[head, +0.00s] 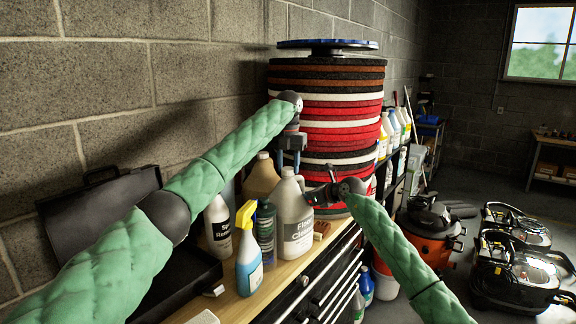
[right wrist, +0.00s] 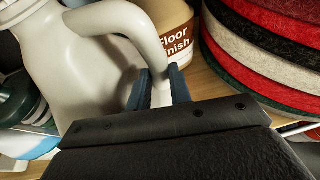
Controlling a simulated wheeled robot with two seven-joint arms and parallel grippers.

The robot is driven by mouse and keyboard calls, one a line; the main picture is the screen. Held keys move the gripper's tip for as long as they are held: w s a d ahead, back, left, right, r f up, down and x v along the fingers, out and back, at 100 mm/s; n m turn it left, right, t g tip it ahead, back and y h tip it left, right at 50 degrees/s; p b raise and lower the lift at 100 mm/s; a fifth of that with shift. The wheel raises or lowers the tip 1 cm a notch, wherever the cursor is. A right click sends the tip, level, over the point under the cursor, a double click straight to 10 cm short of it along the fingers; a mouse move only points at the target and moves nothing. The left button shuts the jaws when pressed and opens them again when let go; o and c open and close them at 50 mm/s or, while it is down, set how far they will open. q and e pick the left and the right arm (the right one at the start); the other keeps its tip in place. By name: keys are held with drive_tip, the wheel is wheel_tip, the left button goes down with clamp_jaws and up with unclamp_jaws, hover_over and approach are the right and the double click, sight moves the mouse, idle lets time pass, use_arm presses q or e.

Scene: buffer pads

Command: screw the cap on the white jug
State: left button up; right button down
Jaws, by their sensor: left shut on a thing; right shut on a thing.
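The white jug (head: 295,222), labelled as floor cleaner, stands upright on the wooden bench top. My left gripper (head: 289,165) points down from above, with its blue fingers right over the jug's neck. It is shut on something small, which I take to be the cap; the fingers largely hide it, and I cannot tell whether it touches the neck. My right gripper (head: 313,195) is at the jug's right side. In the right wrist view its blue fingers (right wrist: 162,88) are shut around the handle of the jug (right wrist: 85,65); the jug's mouth is out of that view.
A tan floor finish jug (head: 261,178) stands behind the white jug. A yellow-topped spray bottle (head: 249,262), a dark green bottle (head: 265,230) and a white bottle (head: 218,228) stand to its left. A tall pad stack (head: 330,110) rises behind. A black open case (head: 100,190) lies left.

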use_arm(q)
drive_tip(key=o, duration=0.9)
drive_tip(key=shift+o, duration=0.2)
drive_tip(key=shift+r, duration=2.25)
drive_tip(key=shift+r, duration=0.1)
drive_tip(key=shift+c, duration=0.4)
